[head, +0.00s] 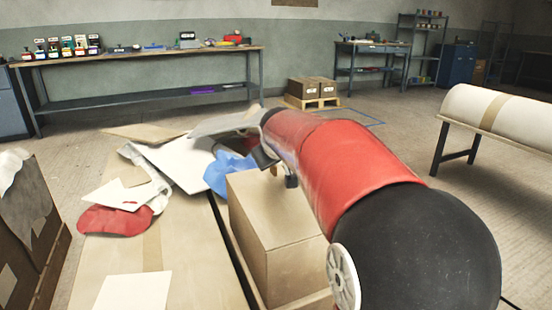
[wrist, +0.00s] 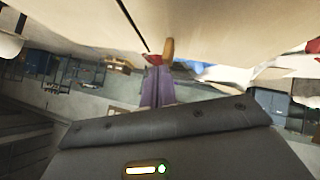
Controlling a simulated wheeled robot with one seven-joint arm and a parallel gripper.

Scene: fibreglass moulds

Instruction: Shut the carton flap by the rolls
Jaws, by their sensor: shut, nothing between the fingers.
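A closed-looking tan carton (head: 265,240) stands in the middle of the head view, partly behind my arm. A long, flat tan cardboard surface (head: 185,235) with a tape strip lies to its left, across a dark gap. My red and black arm reaches over the carton's right side. My gripper (wrist: 158,72) is shut and empty in the wrist view, near a broad tan surface (wrist: 210,25). I cannot tell which panel is the flap. A pale roll (head: 500,115) lies on a stand at the right.
White sheets (head: 180,162), a blue cloth (head: 228,172) and a red cloth (head: 115,221) lie left of the arm. A dark brown box (head: 28,225) stands at the left edge. A workbench (head: 150,57) lines the back wall. Floor between arm and roll stand is clear.

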